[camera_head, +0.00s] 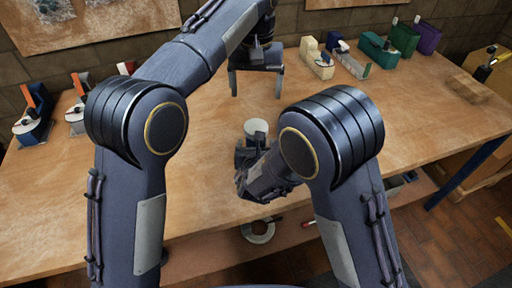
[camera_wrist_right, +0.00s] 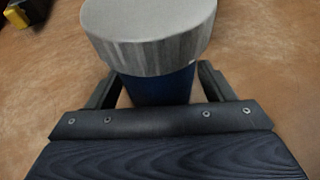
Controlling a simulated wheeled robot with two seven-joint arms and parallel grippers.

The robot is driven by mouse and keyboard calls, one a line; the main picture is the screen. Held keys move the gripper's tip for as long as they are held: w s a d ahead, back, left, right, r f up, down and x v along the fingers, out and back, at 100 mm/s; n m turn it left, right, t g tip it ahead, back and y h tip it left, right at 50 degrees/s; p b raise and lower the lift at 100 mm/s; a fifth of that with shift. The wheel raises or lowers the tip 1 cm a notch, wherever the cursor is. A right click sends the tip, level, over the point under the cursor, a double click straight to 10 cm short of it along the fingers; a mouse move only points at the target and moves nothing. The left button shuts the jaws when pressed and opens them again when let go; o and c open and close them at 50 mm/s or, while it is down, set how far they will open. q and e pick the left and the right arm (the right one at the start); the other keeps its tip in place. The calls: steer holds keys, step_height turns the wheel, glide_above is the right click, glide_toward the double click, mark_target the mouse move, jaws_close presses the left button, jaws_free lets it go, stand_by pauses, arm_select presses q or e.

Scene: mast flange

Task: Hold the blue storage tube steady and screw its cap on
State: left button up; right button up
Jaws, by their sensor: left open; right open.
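The blue storage tube (camera_wrist_right: 160,88) stands between the fingers of my right gripper (camera_wrist_right: 158,88) in the right wrist view. Its wide pale grey cap (camera_wrist_right: 150,35) sits on its top; I cannot tell how tightly. In the head view the cap (camera_head: 256,127) shows as a pale disc near the middle of the table, and the tube is largely hidden. My right gripper (camera_head: 246,156) is low beside it, open around the tube. My left gripper (camera_head: 256,92) is open and empty, pointing down above the table behind the cap.
The wooden table (camera_head: 420,120) is clear to the right of the cap. Orange and dark items (camera_head: 36,112) stand at the left. Cream (camera_head: 318,60), green (camera_head: 403,40) and purple (camera_head: 427,38) items stand along the back right. A pale ring (camera_head: 258,232) lies below the front edge.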

steer(key=v, duration=0.7)
steer(key=shift+s+r, duration=0.2)
steer(key=shift+s, duration=0.15)
